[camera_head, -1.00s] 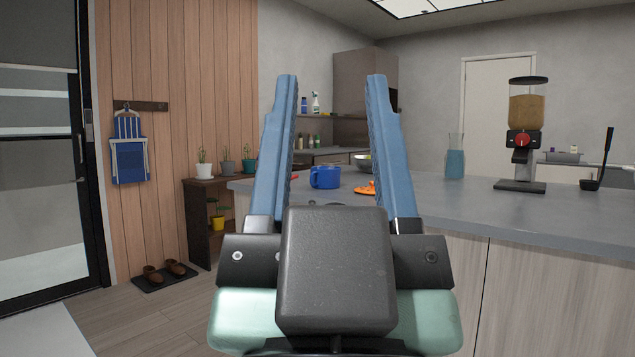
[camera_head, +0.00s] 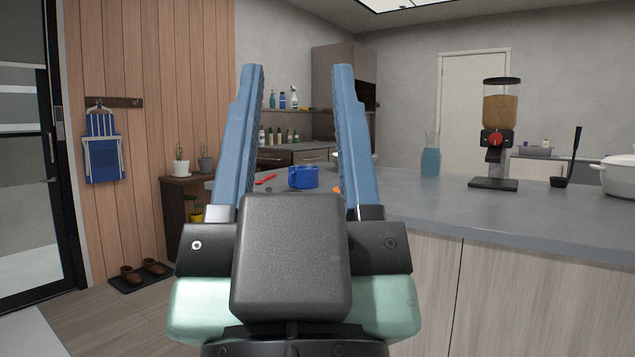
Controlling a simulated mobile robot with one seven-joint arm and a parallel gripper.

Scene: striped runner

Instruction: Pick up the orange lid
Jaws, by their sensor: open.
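A small sliver of orange, likely the orange lid (camera_head: 336,189), shows on the grey counter (camera_head: 560,215), just left of my gripper's right finger. The finger hides most of it, so its shape cannot be told. My gripper (camera_head: 298,68) is open and empty, its two blue fingers pointing up and forward in the picture. It is in front of the counter, nearer the camera than the lid, and does not appear to touch it.
A blue-filled carafe (camera_head: 430,161), a dispenser (camera_head: 496,135), a ladle (camera_head: 560,182) and a white pot (camera_head: 620,177) stand to the right.

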